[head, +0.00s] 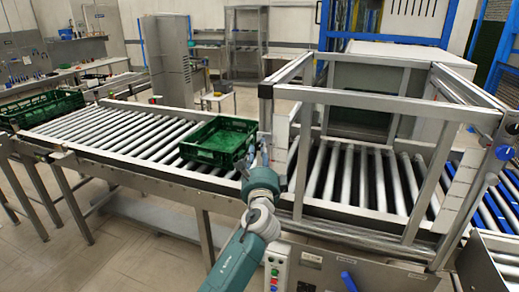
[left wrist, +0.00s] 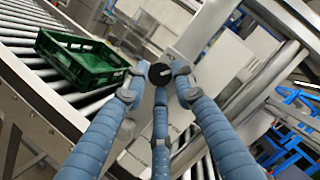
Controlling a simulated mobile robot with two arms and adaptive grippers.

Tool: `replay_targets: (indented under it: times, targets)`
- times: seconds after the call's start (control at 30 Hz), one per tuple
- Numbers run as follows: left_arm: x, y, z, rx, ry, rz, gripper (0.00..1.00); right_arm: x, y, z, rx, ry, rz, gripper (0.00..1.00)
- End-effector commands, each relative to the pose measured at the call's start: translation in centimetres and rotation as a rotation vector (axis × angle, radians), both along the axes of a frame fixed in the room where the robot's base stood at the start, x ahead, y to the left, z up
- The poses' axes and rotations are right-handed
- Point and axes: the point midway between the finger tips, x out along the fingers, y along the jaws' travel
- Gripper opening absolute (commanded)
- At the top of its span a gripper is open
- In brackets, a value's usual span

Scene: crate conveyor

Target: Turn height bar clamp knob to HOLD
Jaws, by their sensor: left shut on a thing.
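The clamp knob (left wrist: 160,73) is round and black with a light mark on top. It sits between the fingertips of my left gripper (left wrist: 158,82) in the left wrist view. My left gripper (head: 257,155) is shut on it at the left post of the metal frame (head: 265,110) in the head view. There the gripper and arm hide the knob. The height bar (head: 385,97) runs across the front of the frame. I cannot read any HOLD lettering or tell which way the knob's mark points. My right gripper is not in view.
A green crate (head: 219,140) stands on the rollers just left of my left gripper. Another green crate (head: 42,108) is at the far left. A blue knob (head: 504,152) is on the right post. A control box with buttons (head: 276,268) is below.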

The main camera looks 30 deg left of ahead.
Motion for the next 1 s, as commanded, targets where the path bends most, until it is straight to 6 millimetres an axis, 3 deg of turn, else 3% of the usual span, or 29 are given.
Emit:
replay_targets:
  times: [0.5,1.0]
  targets:
    - [-0.1,0.1,0.6,-0.424,-0.1,0.005,0.0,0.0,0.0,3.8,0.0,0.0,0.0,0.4]
    - [-0.1,0.2,0.3,-0.581,-0.136,0.007,0.0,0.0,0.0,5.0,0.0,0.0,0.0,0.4]
